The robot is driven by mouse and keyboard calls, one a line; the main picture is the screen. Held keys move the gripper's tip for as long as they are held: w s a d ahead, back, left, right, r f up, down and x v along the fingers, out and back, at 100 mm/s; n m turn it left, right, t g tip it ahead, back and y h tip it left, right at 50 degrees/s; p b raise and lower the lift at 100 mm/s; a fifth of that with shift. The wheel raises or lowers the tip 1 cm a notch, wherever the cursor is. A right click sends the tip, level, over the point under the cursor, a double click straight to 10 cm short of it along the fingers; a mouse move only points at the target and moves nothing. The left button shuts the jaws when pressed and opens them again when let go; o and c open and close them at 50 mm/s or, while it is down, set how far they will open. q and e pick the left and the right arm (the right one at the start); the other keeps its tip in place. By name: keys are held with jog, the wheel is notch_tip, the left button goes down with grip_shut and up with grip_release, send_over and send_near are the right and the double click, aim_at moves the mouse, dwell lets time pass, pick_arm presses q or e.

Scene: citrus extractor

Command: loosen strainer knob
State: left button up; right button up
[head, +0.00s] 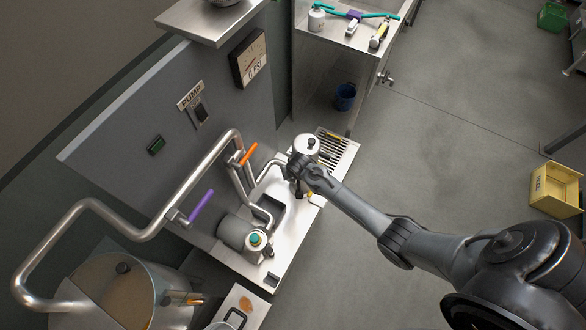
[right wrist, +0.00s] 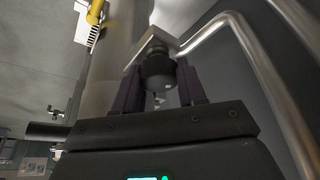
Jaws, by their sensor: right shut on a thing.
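The strainer housing (head: 306,146) is a pale metal cylinder with a small black knob on its top, standing by the slotted drain at the far end of the steel counter. My right gripper (head: 297,168) is against the near side of this housing and hides part of it. In the right wrist view my right gripper (right wrist: 158,78) has its two dark purple fingers on either side of a round black knob (right wrist: 157,68), shut on it. The knob sits under a square metal fitting beside a metal cylinder. My left gripper is not in view.
Bent steel pipes with an orange handle (head: 249,153) and a purple handle (head: 201,206) run left of the gripper. A pump motor (head: 236,231) stands on the counter nearer. A large steel tank (head: 112,290) is at bottom left.

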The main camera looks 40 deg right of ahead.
jog(key=n+y+p, duration=0.1)
jog(key=n+p, duration=0.1)
jog(key=n, duration=0.2)
jog(key=shift+n+y, duration=0.5)
jog(key=shift+n, duration=0.1)
jog(key=shift+f+n, duration=0.1)
jog(key=shift+n, duration=0.2)
jog(key=o, duration=1)
jog(key=shift+w+t, duration=0.1)
jog(key=shift+t, duration=0.2)
